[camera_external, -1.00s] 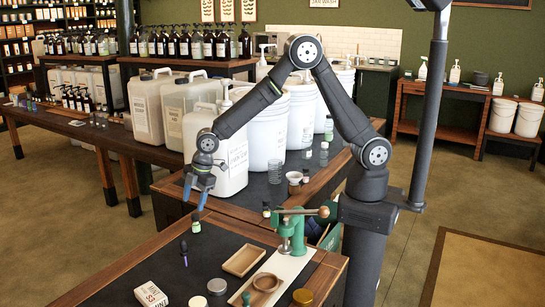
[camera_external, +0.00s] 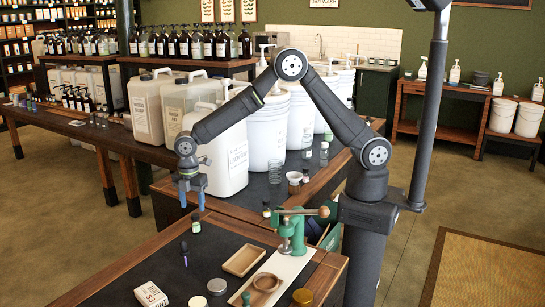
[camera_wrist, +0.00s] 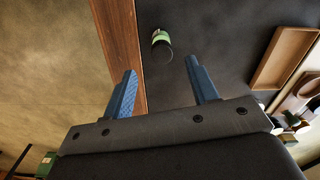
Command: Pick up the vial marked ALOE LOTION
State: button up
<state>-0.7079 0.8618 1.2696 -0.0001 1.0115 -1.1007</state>
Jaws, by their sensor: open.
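A small vial with a green label and white cap (camera_external: 196,224) stands on the dark top of the near bench; its lettering is too small to read in either view. In the wrist view the same vial (camera_wrist: 161,40) shows ahead of my gripper, lined up between the fingers but beyond their tips. My gripper (camera_external: 192,203) has blue fingers, points down and is open and empty above the bench's far left edge. Its fingers are spread wide in the wrist view (camera_wrist: 160,66). The vial is not touched.
A dark purple dropper bottle (camera_external: 184,253) stands in front of the vial. A wooden tray (camera_external: 244,260) and a green press (camera_external: 292,232) stand to the right. The bench's wooden edge (camera_wrist: 118,40) runs left of the vial. A large white jug (camera_external: 222,160) stands behind my gripper.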

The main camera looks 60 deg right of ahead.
aim_at(195, 214)
jog(key=shift+s+d+f, duration=0.1)
jog(key=shift+f, duration=1.9)
jog(key=shift+d+f, duration=0.1)
jog(key=shift+f, duration=1.9)
jog(key=c, duration=1)
jog(key=shift+c, duration=0.4)
jog(key=shift+r, duration=0.1)
